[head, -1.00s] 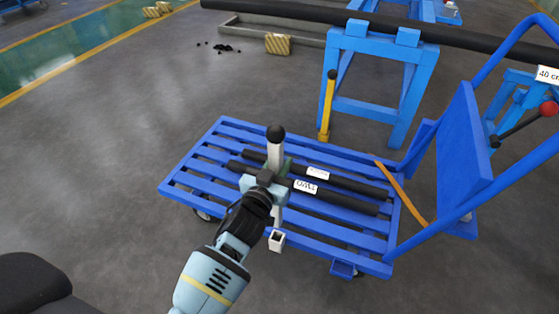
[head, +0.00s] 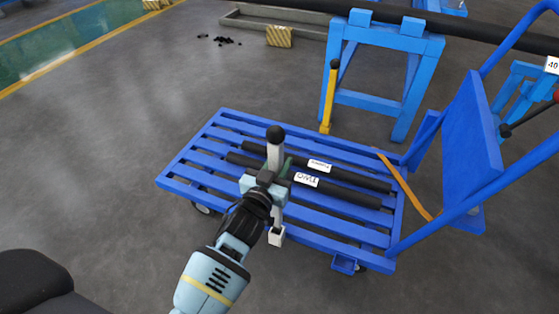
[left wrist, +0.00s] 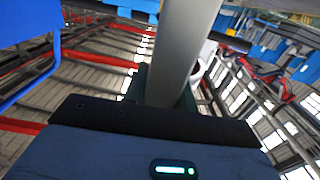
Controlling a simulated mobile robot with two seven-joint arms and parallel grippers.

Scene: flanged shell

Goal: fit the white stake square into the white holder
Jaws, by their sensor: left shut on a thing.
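The white stake (head: 275,157) is an upright square post with a black ball on top. My left gripper (head: 268,182) is shut on it around its middle, above the near side of the blue cart. The white holder (head: 276,237) is a small square socket on the cart's near edge. The stake's lower end reaches down to the holder's mouth in the head view; I cannot tell whether it is inside or just above. In the left wrist view the stake (left wrist: 182,50) rises as a grey post from the gripper (left wrist: 160,100). My right gripper is not in view.
The blue slatted cart (head: 190,172) carries two dark bars (head: 340,196) with white labels. A yellow stake (head: 329,95) stands at its far edge. An orange strip (head: 405,185) lies near the handle end. A blue stand (head: 385,70) is behind.

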